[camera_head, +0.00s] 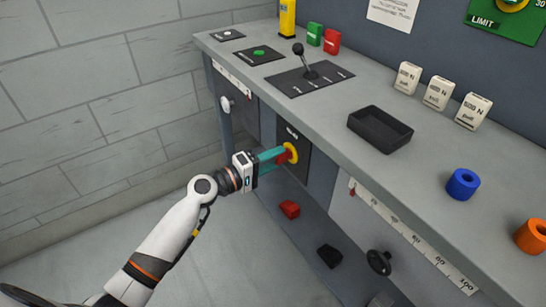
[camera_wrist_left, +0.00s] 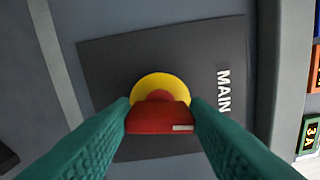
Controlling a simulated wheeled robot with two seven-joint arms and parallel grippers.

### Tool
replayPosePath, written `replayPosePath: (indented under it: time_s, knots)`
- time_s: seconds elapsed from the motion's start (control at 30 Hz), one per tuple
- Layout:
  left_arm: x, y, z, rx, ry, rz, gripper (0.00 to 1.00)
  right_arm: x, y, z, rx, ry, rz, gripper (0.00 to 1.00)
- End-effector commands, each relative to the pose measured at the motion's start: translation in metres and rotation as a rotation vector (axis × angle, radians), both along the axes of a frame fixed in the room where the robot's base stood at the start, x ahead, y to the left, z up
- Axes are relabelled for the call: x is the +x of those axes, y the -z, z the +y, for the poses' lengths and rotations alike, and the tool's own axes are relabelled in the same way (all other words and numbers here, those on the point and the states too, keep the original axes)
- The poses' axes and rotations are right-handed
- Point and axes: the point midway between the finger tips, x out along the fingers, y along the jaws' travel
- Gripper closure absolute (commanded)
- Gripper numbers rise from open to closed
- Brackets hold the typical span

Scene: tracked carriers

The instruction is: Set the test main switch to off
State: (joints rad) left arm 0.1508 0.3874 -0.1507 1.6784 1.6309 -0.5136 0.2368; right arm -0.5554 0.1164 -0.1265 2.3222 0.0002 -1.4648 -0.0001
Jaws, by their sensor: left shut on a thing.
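The main switch is a red handle (camera_wrist_left: 158,119) on a yellow round base (camera_wrist_left: 160,83), set on a dark plate (camera_wrist_left: 110,65) marked MAIN on the front of the bench. In the head view its yellow base (camera_head: 291,152) shows just beyond my left gripper (camera_head: 281,156). The teal fingers of my left gripper (camera_wrist_left: 160,120) are shut on the red handle, one on each side. In the left wrist view the handle's wide face lies across the picture between the fingertips. My right gripper is in neither view.
The bench top (camera_head: 330,100) holds a lever panel (camera_head: 308,78), a black tray (camera_head: 380,129), white weights (camera_head: 438,93), a blue ring (camera_head: 463,184) and an orange ring (camera_head: 531,236). A red block (camera_head: 289,209) and a black block (camera_head: 329,256) lie below. Floor at left is clear.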

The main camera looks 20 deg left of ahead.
Motion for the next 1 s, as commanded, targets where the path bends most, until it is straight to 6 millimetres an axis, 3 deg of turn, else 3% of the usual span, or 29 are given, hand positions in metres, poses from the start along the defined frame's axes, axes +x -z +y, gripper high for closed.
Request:
replayPosePath:
  time_s: [0.4, 0.87, 0.9, 1.0]
  knots:
    - [0.0, 0.001, 0.001, -0.119, -0.002, 0.093, 0.81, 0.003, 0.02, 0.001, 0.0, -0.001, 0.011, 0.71]
    - [0.0, 0.002, 0.001, -0.127, -0.002, 0.101, 0.81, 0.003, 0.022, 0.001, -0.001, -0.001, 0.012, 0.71]
    - [0.0, 0.002, 0.001, -0.127, -0.002, 0.101, 0.55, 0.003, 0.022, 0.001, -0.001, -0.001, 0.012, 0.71]
    - [0.0, 0.001, 0.001, -0.127, -0.002, 0.1, 0.39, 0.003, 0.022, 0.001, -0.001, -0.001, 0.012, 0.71]
